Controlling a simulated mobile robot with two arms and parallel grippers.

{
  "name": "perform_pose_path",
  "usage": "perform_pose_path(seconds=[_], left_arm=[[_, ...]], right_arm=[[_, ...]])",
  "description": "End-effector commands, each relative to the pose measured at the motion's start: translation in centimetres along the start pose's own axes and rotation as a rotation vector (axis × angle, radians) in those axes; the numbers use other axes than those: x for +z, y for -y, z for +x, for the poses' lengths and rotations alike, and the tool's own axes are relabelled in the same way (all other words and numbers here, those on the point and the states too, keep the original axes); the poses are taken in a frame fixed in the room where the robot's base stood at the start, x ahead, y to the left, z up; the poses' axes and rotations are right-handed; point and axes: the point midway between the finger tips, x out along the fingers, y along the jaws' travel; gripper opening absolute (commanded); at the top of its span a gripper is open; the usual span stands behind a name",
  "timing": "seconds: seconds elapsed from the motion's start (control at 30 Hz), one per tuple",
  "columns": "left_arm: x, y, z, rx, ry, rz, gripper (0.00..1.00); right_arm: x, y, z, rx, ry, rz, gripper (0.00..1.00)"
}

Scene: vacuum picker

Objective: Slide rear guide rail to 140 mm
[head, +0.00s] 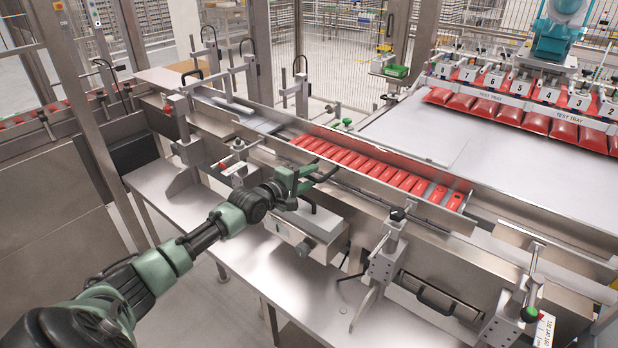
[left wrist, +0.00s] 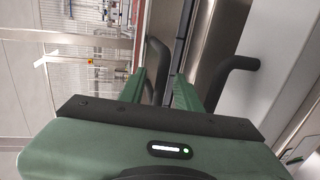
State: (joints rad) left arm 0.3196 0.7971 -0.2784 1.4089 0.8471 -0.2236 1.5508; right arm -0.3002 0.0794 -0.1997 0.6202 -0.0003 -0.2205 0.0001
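The rear guide rail (head: 372,154) is a long metal strip running behind a row of red packs (head: 345,157) on the conveyor. A front guide rail (head: 375,187) runs along their near side. My left gripper (head: 316,174) is over the front edge of the conveyor, in front of the packs and apart from the rear rail. In the left wrist view its two green fingers (left wrist: 163,85) stand apart with a gap between them, and dark curved bars show near them. A small white scale plate (head: 233,168) is on the left bracket; its reading is too small to tell. My right gripper is out of view.
A green knob (head: 530,314) and a numbered scale (head: 543,331) are at the lower right. Upright clamp posts (head: 388,250) stand along the near side. A grey plate (head: 430,125) and test tray (head: 530,105) with red packs lie behind. The near steel shelf (head: 235,250) is mostly bare.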

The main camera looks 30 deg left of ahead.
Motion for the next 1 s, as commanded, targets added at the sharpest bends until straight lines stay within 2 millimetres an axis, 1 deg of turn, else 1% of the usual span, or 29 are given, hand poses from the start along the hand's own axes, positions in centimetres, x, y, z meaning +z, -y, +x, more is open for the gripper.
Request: perform_pose_path(seconds=[0.17, 0.2, 0.23, 0.27, 0.3, 1.0], left_arm=[[0.02, 0.02, 0.01, 0.0, 0.0, 0.0, 0.33], [0.02, 0.03, 0.0, 0.0, 0.0, 0.0, 0.28], [0.02, 0.03, 0.0, 0.0, 0.0, 0.0, 0.19], [0.02, 0.03, 0.0, 0.0, 0.0, 0.0, 0.11], [0.02, 0.03, 0.0, 0.0, 0.0, 0.0, 0.0], [0.02, 0.08, -0.02, -0.001, 0.0, 0.0, 0.0]], right_arm=[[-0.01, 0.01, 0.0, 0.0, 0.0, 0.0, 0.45], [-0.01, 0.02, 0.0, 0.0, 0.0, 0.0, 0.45], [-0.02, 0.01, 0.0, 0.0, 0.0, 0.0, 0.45], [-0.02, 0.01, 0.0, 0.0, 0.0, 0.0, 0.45], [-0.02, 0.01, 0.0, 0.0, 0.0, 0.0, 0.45], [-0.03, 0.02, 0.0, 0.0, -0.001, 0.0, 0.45]])
